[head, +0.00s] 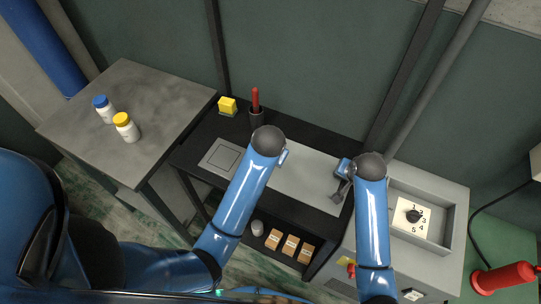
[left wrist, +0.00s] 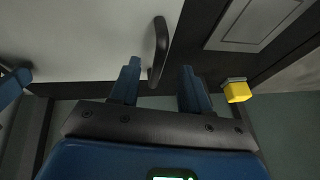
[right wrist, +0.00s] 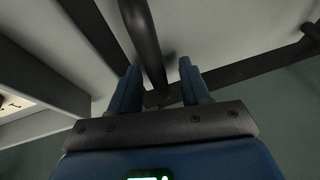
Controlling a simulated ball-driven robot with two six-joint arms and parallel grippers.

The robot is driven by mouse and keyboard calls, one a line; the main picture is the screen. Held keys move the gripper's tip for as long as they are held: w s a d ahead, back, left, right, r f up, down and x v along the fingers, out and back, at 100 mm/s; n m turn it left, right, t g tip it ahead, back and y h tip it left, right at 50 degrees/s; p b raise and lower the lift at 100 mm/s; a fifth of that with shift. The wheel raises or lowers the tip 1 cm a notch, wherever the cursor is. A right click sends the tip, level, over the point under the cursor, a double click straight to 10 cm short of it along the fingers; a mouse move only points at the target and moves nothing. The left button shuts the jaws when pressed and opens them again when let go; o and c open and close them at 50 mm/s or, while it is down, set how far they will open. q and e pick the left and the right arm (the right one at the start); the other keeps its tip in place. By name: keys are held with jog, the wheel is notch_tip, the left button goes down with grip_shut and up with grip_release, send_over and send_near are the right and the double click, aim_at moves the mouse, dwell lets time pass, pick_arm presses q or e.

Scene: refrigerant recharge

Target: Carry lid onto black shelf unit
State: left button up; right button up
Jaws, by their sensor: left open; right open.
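The lid (head: 305,188) is a flat light-grey panel that appears to lie flat on top of the black shelf unit (head: 200,141). It has a dark handle near each end. In the left wrist view, the left handle (left wrist: 160,48) lies between the fingertips of my open left gripper (left wrist: 158,68). In the right wrist view, the other handle (right wrist: 146,42) lies between the fingers of my open right gripper (right wrist: 158,66). Neither gripper is shut on its handle. In the head view my left arm hides the left handle and part of the lid.
A yellow block (head: 228,104) and a cup with a red-handled tool (head: 256,105) stand at the unit's back. Small boxes (head: 291,245) sit on its lower shelf. A grey table (head: 150,90) with two bottles is left; a grey cabinet (head: 440,258) with a recessed dial is right.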

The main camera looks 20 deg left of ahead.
jog(key=shift+r, duration=0.1)
pick_arm(q)
jog(key=v, duration=0.6)
jog(key=shift+r, duration=0.2)
pick_arm(e)
jog(key=v, duration=1.1)
jog(key=shift+s+r, duration=0.25)
jog(key=shift+r, duration=0.05)
jog(key=shift+w, duration=0.1)
